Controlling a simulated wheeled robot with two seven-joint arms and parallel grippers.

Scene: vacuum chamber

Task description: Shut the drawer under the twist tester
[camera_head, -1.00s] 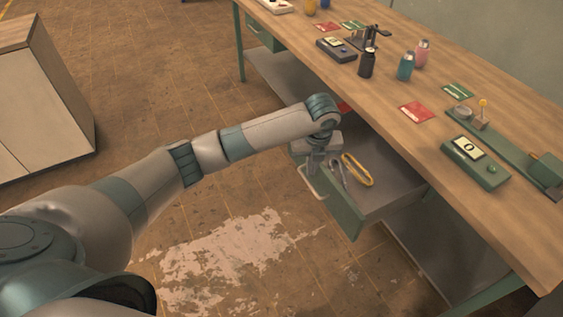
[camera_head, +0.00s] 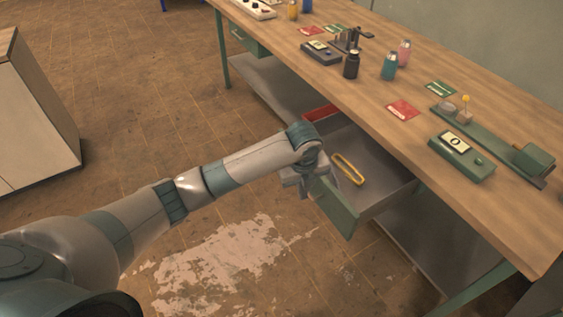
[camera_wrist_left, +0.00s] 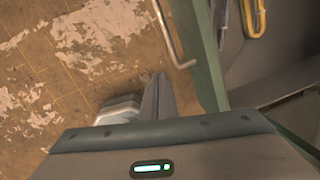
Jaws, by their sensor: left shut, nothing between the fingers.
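The twist tester (camera_head: 497,140) is a long green device on the right part of the bench. The drawer below it stands open; its green front panel (camera_head: 338,208) shows in the head view and in the left wrist view (camera_wrist_left: 205,60). A yellow ring (camera_head: 348,168) lies inside it. My left gripper (camera_head: 302,190) is shut and empty, on the outer side of the panel near its left end. In the left wrist view the shut fingers (camera_wrist_left: 155,95) are beside the panel, below the drawer's metal handle (camera_wrist_left: 172,35); contact cannot be told. My right gripper is not seen.
The wooden bench top (camera_head: 390,145) holds bottles, cards, a small press and a green box with a dial (camera_head: 460,153). A red item (camera_head: 320,112) shows behind my left wrist. A cabinet (camera_head: 35,120) stands at left. The floor before the drawer is clear.

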